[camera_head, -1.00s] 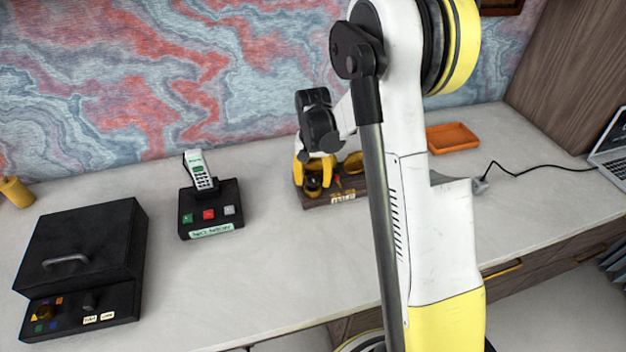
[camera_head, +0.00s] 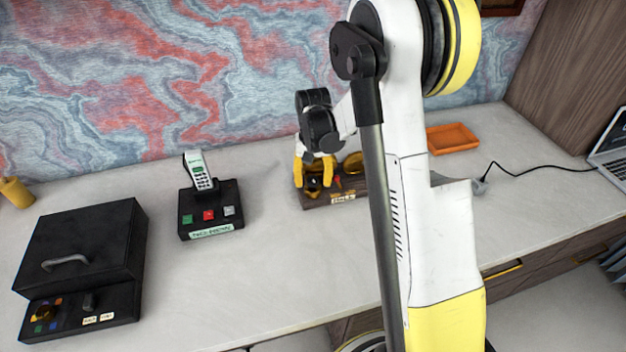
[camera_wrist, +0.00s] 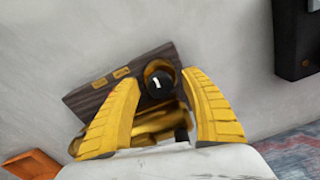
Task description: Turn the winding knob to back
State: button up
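A dark wooden box (camera_wrist: 88,99) with brass parts and small labels sits on the desk; it shows mid-desk in the head view (camera_head: 348,196). A round black knob (camera_wrist: 157,84) with a white mark sits in a brass ring on it. I take this for the winding knob. My gripper (camera_wrist: 160,79) has its yellow fingers apart, with the knob between the fingertips and visible gaps at both sides. I cannot tell whether the tips reach down to the knob's height. In the head view my gripper (camera_head: 313,172) is over the left part of the box and partly covers it.
A phone dock (camera_head: 211,218) with a handset and colored buttons stands left of the box. A black case (camera_head: 82,240) with a handle is at far left. An orange tray (camera_head: 452,137) lies right of my arm, with a laptop (camera_head: 610,150) at the far right.

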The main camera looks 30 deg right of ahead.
aim_at(313, 179)
notch_tip(313, 179, up, 12)
dwell(0.6)
dwell(0.4)
